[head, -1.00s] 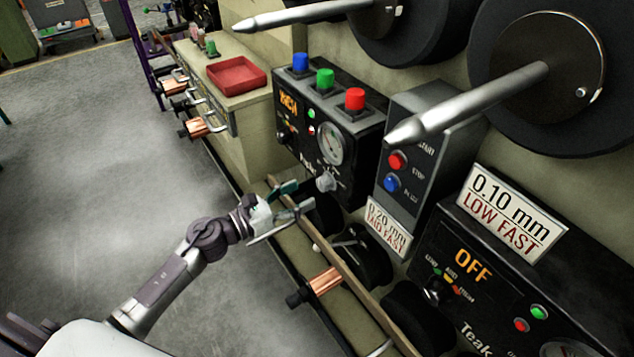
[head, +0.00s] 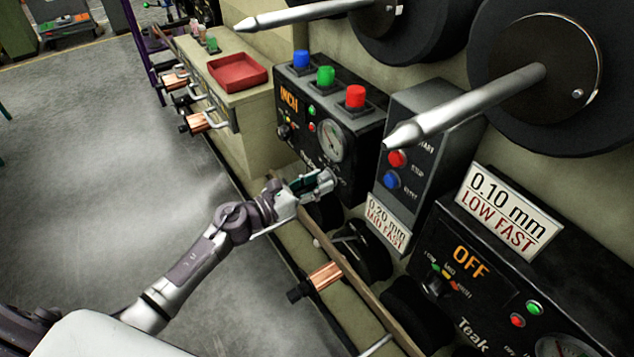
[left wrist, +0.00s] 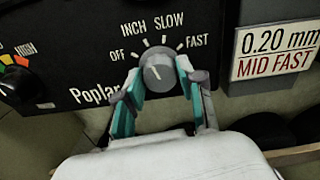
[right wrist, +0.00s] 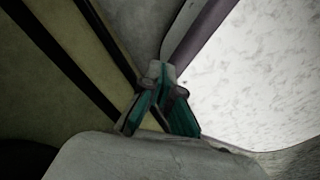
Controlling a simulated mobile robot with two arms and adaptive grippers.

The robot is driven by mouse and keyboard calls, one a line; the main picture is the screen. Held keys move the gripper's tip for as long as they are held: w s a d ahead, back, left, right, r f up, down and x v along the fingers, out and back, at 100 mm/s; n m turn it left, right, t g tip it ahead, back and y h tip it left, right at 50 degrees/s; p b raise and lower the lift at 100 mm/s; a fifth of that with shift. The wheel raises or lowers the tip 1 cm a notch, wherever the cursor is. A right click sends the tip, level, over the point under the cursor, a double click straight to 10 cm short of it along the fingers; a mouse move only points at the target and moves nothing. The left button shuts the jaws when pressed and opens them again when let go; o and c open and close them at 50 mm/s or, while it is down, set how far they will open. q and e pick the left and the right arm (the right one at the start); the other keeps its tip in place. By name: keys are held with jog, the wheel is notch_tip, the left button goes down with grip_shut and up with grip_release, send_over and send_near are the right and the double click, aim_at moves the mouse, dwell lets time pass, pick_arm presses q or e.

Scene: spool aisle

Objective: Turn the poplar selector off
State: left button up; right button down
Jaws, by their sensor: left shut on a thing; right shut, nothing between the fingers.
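The poplar selector is a round grey knob (left wrist: 158,72) on the black Poplar panel (left wrist: 75,60), marked OFF, INCH, SLOW and FAST. Its white pointer line leans up and left, toward INCH. The Poplar panel in the head view (head: 312,135) has a lit orange display (head: 290,100) that reads INCH. My left gripper (head: 326,180) is at the knob; in the left wrist view its teal-padded fingers (left wrist: 158,85) are on both sides of the knob, shut on it. My right gripper (right wrist: 165,75) is shut and empty in the right wrist view.
The Teak panel (head: 495,275) reads OFF. A long rail (head: 345,275) and dark spools (head: 365,250) lie below. Open floor (head: 90,150) is at left.

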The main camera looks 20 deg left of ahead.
pick_arm(q)
jog(key=shift+c, duration=0.8)
jog(key=shift+n, duration=0.4)
jog(key=n, duration=0.2)
jog(key=shift+n+p, duration=0.75)
jog(key=shift+n, duration=1.25)
jog(key=o, duration=1.1)
jog(key=shift+o, duration=0.2)
